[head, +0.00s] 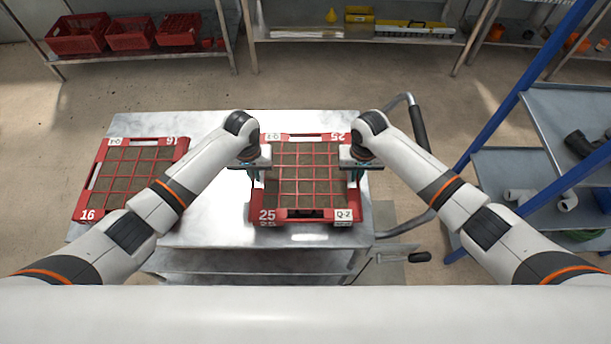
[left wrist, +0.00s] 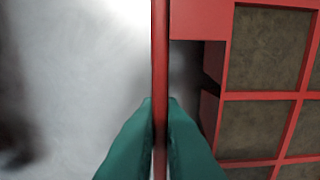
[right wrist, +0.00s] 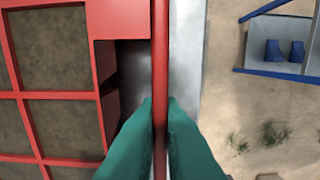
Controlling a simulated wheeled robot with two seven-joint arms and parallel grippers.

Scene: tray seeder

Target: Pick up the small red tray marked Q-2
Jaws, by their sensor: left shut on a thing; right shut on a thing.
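The small red tray marked Q-2 (head: 290,214) and 25 is on the right part of the metal cart top, its square cells filled with brown soil. My left gripper (head: 250,168) is shut on its left rim; the teal fingers (left wrist: 160,130) pinch the thin red wall in the left wrist view. My right gripper (head: 357,168) is shut on its right rim, with teal fingers (right wrist: 160,130) on both sides of the red wall in the right wrist view. The tray looks level. I cannot tell whether it touches the cart.
A second red tray marked 16 (head: 82,196) lies on the left of the metal cart (head: 215,200), with bare metal between them. The cart's handle (head: 417,122) is at the right. A blue-framed shelf (head: 510,170) stands further right.

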